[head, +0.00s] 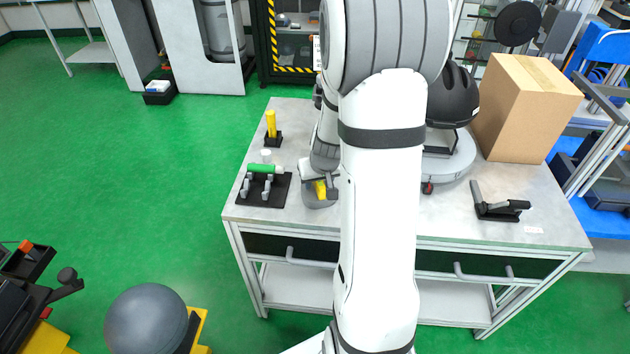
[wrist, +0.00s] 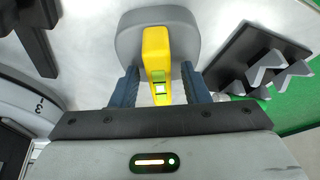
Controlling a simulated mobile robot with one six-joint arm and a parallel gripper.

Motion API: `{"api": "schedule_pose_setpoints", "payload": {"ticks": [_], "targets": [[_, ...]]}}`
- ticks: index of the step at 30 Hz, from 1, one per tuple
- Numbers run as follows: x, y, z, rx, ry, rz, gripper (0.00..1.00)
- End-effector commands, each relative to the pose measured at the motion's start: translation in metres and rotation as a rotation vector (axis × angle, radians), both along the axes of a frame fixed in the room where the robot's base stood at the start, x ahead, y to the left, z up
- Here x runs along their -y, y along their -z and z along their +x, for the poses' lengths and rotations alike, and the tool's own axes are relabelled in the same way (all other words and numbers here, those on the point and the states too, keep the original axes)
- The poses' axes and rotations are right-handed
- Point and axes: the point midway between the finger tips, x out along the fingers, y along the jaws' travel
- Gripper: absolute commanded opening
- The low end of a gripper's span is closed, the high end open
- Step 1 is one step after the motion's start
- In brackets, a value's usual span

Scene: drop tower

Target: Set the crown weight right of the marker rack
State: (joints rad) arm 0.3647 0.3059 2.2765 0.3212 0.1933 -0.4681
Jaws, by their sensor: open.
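A grey rounded block with a yellow upright part, which I take to be the crown weight (head: 318,203), stands on the workbench just right of the marker rack (head: 282,201). A gap separates it from the rack. The rack is a black base with grey prongs, and a green marker (head: 264,169) lies across it. My gripper (head: 321,184) is over the block. In the wrist view, its fingers (wrist: 160,90) are open on either side of the yellow part (wrist: 156,48), with the grey block (wrist: 126,38) beyond. The rack (wrist: 240,48) is at right there. Finger contact is unclear.
A yellow cylinder (head: 271,122) stands on a black base behind the rack. A black helmet (head: 455,97) on a grey round base, a cardboard box (head: 522,105) and a black clamp (head: 499,208) are at right. My arm hides the bench's middle.

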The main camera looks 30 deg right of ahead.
Motion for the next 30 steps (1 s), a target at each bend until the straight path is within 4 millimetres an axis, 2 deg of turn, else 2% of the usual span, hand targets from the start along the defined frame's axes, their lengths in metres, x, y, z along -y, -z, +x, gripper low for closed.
{"api": "schedule_pose_setpoints", "payload": {"ticks": [5,8,21,30], "targets": [[0.0,-0.002,0.0,0.0,0.001,0.0,0.42],[0.0,-0.01,-0.002,0.002,0.0,0.0,0.42],[-0.006,-0.088,-0.033,0.004,0.002,-0.002,0.42],[-0.012,-0.115,-0.045,-0.001,-0.004,0.001,0.42]]}}
